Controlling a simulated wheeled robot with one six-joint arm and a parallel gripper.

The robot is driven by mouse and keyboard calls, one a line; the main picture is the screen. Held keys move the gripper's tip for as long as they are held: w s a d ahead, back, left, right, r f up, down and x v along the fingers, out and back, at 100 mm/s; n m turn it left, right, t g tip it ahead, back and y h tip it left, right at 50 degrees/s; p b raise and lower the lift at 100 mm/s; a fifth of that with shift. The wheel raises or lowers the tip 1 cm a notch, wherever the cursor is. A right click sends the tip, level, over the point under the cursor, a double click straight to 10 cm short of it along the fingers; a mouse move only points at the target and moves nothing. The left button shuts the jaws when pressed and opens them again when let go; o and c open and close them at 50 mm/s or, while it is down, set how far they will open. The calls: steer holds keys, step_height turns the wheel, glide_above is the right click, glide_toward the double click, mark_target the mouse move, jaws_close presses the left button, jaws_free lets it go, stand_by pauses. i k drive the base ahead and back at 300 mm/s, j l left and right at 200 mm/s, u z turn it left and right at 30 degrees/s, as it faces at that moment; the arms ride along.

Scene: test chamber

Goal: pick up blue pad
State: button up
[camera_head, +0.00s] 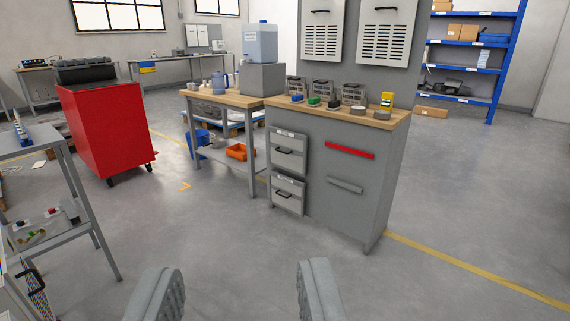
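A small blue object (297,98), which looks like the blue pad, lies on the wooden top of the grey cabinet (385,160). It is at the left of a row, beside a green pad (314,101) and a black one (332,105). It is too small to make out in detail. My gripper (240,270) shows at the bottom of the view, its two grey fingers wide apart with nothing between them. It is well short of the cabinet, over open floor.
A workbench (222,98) with a water dispenser (261,45) adjoins the cabinet's left side. A red tool cart (107,128) stands further left. A metal table (40,160) is at the left edge. The floor before the cabinet is clear.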

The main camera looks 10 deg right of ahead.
mark_target(297, 99)
steer(key=i+l+z, duration=0.15)
steer(key=i+l, duration=0.2)
steer(key=i+l+z, duration=0.1)
steer(key=i+l, duration=0.2)
steer(key=i, duration=0.3)
steer(key=i+l+z, duration=0.15)
steer(key=i+l, duration=0.15)
steer(key=i, duration=0.2)
steer(key=i+j+u, duration=0.2)
steer(key=i+u, duration=0.2)
steer(key=i, duration=0.6)
steer(key=i+l+u, duration=0.15)
steer(key=i+u, duration=0.25)
steer(key=i, duration=0.65)
steer(key=i+j+z, duration=0.15)
steer(key=i, duration=0.5)
